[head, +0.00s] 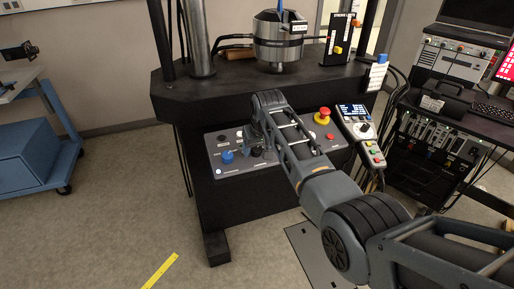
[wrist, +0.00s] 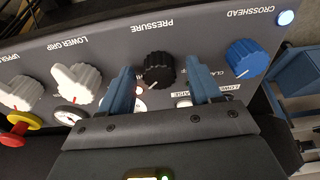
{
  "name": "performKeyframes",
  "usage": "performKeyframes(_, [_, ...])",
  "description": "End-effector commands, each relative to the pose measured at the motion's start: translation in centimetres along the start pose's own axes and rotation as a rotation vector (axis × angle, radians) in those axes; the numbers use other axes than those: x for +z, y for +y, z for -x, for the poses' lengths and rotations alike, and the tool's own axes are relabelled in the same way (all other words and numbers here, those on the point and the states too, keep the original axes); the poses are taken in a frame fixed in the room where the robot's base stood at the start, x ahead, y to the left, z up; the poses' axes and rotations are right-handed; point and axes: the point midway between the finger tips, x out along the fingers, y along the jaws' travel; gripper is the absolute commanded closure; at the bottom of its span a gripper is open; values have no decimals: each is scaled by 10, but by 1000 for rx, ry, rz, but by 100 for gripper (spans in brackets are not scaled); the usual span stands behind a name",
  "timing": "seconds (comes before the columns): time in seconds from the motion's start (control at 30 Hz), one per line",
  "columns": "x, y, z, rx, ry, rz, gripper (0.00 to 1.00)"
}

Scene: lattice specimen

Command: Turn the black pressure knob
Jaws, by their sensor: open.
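The black pressure knob (wrist: 158,70) shows in the wrist view, under the upside-down label PRESSURE on the grey control panel (wrist: 110,48). My gripper (wrist: 158,66) is open, with one blue finger on each side of the knob. Small gaps show between the fingers and the knob in this view; whether either finger touches it I cannot tell. In the head view my arm reaches down over the panel (head: 232,173), and its end hides part of the panel's middle.
A blue crosshead knob (wrist: 246,58) sits right of my fingers in the wrist view. Two white knobs (wrist: 76,82) sit to the left. A red emergency stop (head: 323,115) and a handheld pendant (head: 357,123) are at the panel's right. The testing machine's black table (head: 215,88) stands behind.

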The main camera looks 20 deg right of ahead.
Motion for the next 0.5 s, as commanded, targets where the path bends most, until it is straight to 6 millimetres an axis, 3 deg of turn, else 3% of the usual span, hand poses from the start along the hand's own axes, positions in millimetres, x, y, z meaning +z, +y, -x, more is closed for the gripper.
performKeyframes(0.23, [0, 0, 0, 0, 0, 0, 38])
performKeyframes(0.5, [0, 0, 0, 0, 0, 0, 64])
